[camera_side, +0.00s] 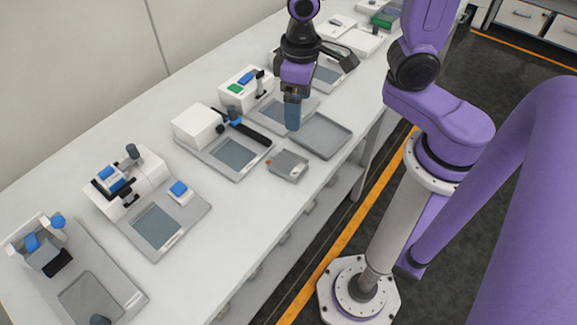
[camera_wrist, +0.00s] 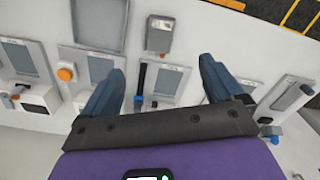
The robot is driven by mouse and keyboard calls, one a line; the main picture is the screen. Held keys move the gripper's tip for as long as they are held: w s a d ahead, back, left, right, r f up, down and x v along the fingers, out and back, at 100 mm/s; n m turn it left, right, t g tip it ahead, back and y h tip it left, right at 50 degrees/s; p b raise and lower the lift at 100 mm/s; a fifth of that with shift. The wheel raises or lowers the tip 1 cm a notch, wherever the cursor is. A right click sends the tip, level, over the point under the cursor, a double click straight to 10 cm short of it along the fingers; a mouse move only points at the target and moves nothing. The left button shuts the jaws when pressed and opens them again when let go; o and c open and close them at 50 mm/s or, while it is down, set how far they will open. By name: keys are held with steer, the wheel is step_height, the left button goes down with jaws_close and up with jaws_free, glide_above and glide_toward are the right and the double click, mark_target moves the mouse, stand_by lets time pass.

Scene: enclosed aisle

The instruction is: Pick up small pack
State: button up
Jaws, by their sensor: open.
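The small pack appears to be the small grey box (camera_side: 288,165) with an orange spot at one corner, lying flat near the table's front edge. It also shows near the top middle of the wrist view (camera_wrist: 159,36). The pack lies beyond the fingertips there, fully visible.
A shallow grey tray (camera_side: 347,132) lies beside the pack; it also shows in the wrist view (camera_wrist: 74,28). A device with a black bar (camera_side: 238,151) stands behind the pack. Several other devices line the white table (camera_side: 222,255). Its front strip left of the pack is clear.

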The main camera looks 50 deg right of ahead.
steer(key=w+f+m, duration=0.2)
steer(key=w+m, duration=0.1)
glide_above(282, 162)
steer(key=shift+m, duration=0.4)
steer(key=f, duration=1.2)
steer(key=shift+s, duration=0.25)
steer(key=shift+w+f, duration=0.1)
steer(key=shift+f, duration=0.2)
steer(key=shift+f, duration=0.25)
steer(key=shift+w+d+f, duration=0.1)
steer(key=shift+f, duration=2.15)
